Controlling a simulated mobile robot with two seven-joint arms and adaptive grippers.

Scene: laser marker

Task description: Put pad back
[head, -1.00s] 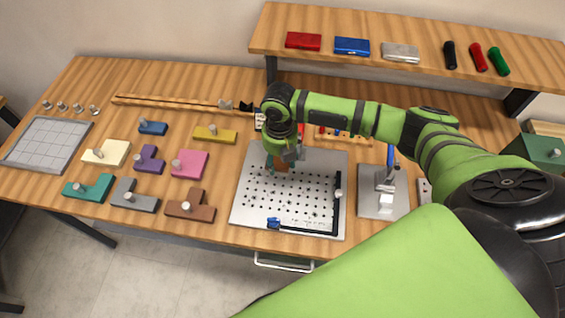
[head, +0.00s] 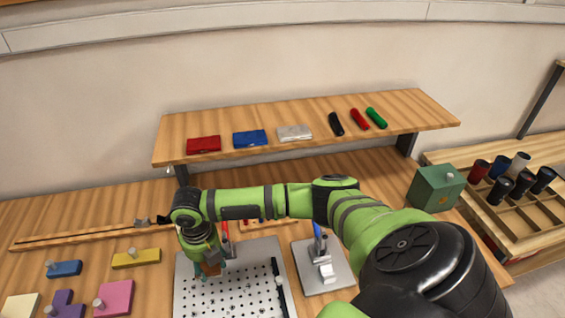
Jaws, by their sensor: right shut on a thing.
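My right gripper (head: 207,266) points down over the left back part of the perforated metal plate (head: 238,301). It is shut on a small orange-brown block (head: 211,270), which I take to be the pad. The arm and fingers hide part of the block, and I cannot tell whether it touches the plate. My left gripper is not in view.
A shelf (head: 305,149) behind holds red (head: 204,145), blue (head: 250,139) and silver (head: 295,133) flat cases and several cylinders. Colored knobbed blocks lie left. A small stand (head: 322,265), a green box (head: 436,187) and a divided tray (head: 497,222) are to the right.

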